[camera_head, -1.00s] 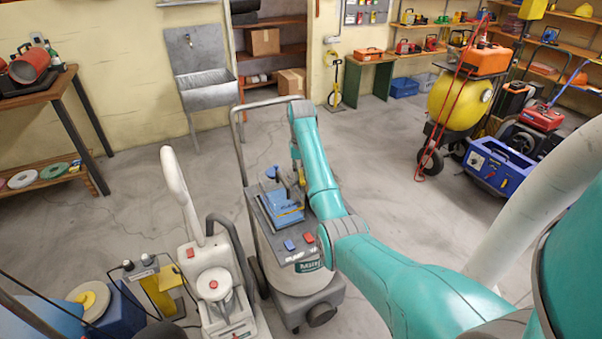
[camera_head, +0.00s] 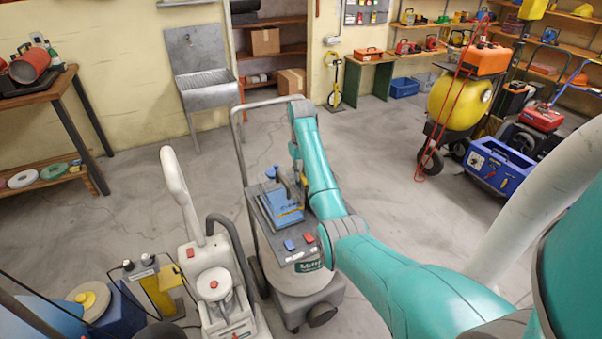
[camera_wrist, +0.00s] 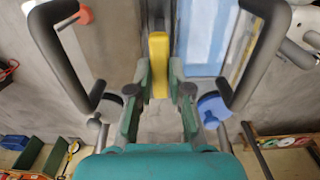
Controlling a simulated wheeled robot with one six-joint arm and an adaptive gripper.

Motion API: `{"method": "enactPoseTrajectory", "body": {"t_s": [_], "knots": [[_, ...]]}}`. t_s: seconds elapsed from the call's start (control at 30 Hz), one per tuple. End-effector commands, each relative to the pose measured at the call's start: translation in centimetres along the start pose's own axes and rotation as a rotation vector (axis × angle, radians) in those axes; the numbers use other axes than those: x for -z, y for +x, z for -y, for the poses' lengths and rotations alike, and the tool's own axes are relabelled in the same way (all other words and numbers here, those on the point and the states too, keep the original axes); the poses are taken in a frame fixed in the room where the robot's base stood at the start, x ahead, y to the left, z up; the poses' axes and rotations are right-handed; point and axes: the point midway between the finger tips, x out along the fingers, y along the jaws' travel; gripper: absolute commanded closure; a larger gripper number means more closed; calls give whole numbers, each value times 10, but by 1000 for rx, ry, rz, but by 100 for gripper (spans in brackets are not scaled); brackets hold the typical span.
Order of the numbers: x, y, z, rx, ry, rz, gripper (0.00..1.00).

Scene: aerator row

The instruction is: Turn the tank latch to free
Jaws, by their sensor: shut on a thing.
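The tank latch appears as a yellow bar (camera_wrist: 158,66) in the wrist view, upright in the picture. My gripper (camera_wrist: 159,92) has its green finger pads on both sides of the bar and is shut on it. In the head view my gripper (camera_head: 298,187) is at the top of the grey wheeled machine (camera_head: 303,262), mostly hidden by my teal arm. The latch cannot be made out clearly there. A blue panel (camera_head: 284,214) lies on the machine's top, left of my gripper. It also shows in the wrist view (camera_wrist: 203,38), right of the latch.
Blue and red buttons (camera_head: 299,242) sit on the machine's near face. Its tall handle frame (camera_head: 240,150) rises close behind and left. A white machine (camera_head: 214,285) stands at the left. A yellow tank cart (camera_head: 458,103) is farther right. Open floor lies behind.

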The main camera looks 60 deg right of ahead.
Motion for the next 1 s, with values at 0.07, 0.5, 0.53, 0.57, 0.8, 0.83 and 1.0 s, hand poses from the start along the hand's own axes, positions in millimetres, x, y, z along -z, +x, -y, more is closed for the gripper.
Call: {"method": "enactPoseTrajectory", "body": {"t_s": [0.07, 0.5, 0.53, 0.57, 0.8, 0.83, 1.0], "knots": [[-1, 1, 0, 1, -1, 3, 100], [0, 0, 0, 0, 3, 1, 56], [0, 0, 0, 0, 6, 1, 56], [0, 0, 0, 0, 12, 1, 56], [0, 0, 0, 0, 156, 0, 56], [0, 0, 0, 0, 184, 0, 56], [0, 0, 0, 0, 354, 0, 56]]}}
